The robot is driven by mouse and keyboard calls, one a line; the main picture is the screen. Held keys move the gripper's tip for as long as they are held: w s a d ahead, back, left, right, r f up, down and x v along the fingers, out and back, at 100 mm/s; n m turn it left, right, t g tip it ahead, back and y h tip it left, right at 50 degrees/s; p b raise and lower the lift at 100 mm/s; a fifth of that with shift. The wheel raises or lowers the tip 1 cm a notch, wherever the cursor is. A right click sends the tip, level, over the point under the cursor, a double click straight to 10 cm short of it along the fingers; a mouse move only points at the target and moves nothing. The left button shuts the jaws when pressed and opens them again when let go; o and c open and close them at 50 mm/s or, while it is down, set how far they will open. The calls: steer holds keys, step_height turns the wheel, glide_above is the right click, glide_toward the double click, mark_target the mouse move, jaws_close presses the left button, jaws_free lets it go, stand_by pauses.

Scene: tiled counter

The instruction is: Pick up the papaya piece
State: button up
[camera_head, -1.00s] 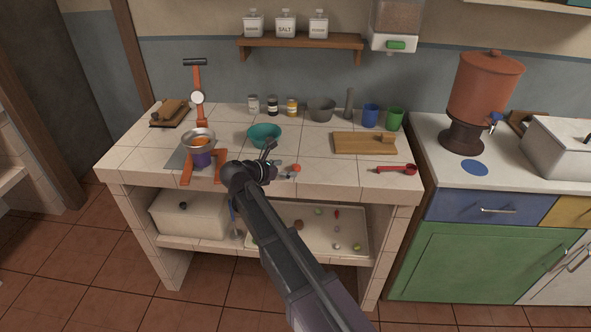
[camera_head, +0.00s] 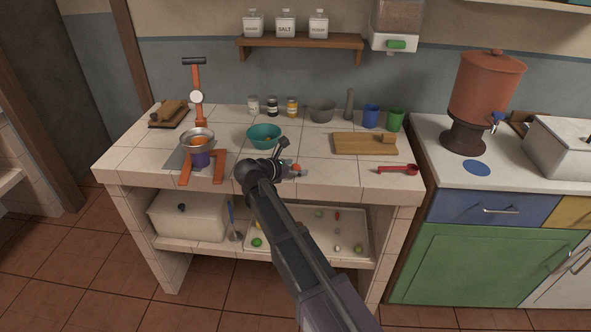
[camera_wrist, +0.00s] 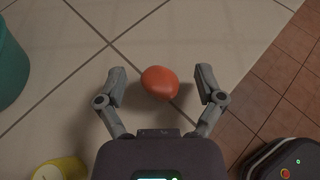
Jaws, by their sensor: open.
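A rounded orange-red piece, which looks like the papaya piece (camera_wrist: 159,82), lies on the pale counter tiles. It shows in the wrist view between the two fingers and close to their tips. In the head view a small part of the orange-red piece (camera_head: 296,167) shows just right of my gripper (camera_head: 281,160), near the counter's front edge. My gripper is open, with one finger on each side of the piece and a gap at both sides. The arm hides part of the counter around it.
A teal bowl (camera_head: 264,135) stands just behind my gripper. A cutting board (camera_head: 365,144) and red scoop (camera_head: 398,169) lie to the right. The counter's front edge is close.

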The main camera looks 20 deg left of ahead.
mark_target(296, 165)
steer(key=shift+c, duration=0.2)
steer(key=c, duration=0.9)
steer(key=shift+r, duration=0.1)
step_height(296, 165, up, 4)
steer(key=p, duration=0.4)
steer(key=s+a, duration=0.3)
steer(key=s, duration=0.1)
steer(key=s+a, duration=0.2)
steer(key=s, duration=0.3)
steer(key=s+a+p, duration=0.1)
steer(key=s+a, duration=0.2)
steer(key=s, duration=0.1)
steer(key=shift+s+a+r, duration=0.3)
steer(key=shift+r, duration=0.05)
steer(key=shift+w+d, duration=0.1)
